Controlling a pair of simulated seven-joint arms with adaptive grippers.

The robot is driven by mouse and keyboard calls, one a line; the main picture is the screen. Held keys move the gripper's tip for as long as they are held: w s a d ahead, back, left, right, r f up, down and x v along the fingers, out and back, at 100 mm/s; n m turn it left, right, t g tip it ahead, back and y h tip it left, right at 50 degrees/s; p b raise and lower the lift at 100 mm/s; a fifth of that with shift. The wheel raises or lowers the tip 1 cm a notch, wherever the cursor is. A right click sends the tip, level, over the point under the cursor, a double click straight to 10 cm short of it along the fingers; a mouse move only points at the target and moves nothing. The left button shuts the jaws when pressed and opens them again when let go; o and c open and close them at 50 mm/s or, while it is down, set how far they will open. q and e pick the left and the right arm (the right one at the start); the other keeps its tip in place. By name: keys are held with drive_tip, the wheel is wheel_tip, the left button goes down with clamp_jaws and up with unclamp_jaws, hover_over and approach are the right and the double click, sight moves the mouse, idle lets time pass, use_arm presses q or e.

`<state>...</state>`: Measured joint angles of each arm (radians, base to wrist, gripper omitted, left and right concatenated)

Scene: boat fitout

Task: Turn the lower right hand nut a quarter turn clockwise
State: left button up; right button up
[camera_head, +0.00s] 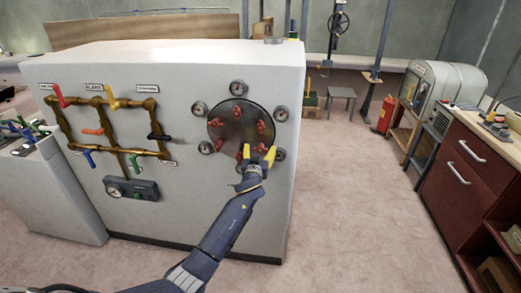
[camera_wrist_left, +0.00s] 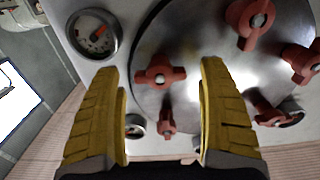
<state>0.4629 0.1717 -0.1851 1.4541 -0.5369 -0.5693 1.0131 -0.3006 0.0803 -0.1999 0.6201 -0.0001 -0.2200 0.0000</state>
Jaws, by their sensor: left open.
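A round metal plate (camera_head: 232,132) is on the side of the white cabinet, with several red cross-shaped nuts around it. My left gripper (camera_head: 259,156) is open in front of the plate's lower right part, its yellow fingers pointing at the plate. In the left wrist view, one red nut (camera_wrist_left: 160,76) shows in the gap between the fingertips (camera_wrist_left: 163,75). It appears beyond the tips, and I cannot tell whether they touch it. Another red nut (camera_wrist_left: 168,124) shows lower in the gap. In the head view the gripper partly hides the lower right nuts. My right gripper is out of view.
Gauges (camera_head: 237,88) ring the plate; one gauge (camera_wrist_left: 93,35) shows close to a finger in the left wrist view. Brass pipes with coloured levers (camera_head: 106,130) are to the left on the white cabinet (camera_head: 180,70). Open floor lies right, before a red drawer unit (camera_head: 465,180).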

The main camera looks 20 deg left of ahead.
use_arm(q)
drive_tip(key=shift+x, duration=0.75)
drive_tip(key=shift+c, duration=0.5)
clamp_jaws()
drive_tip(key=shift+r, duration=0.1)
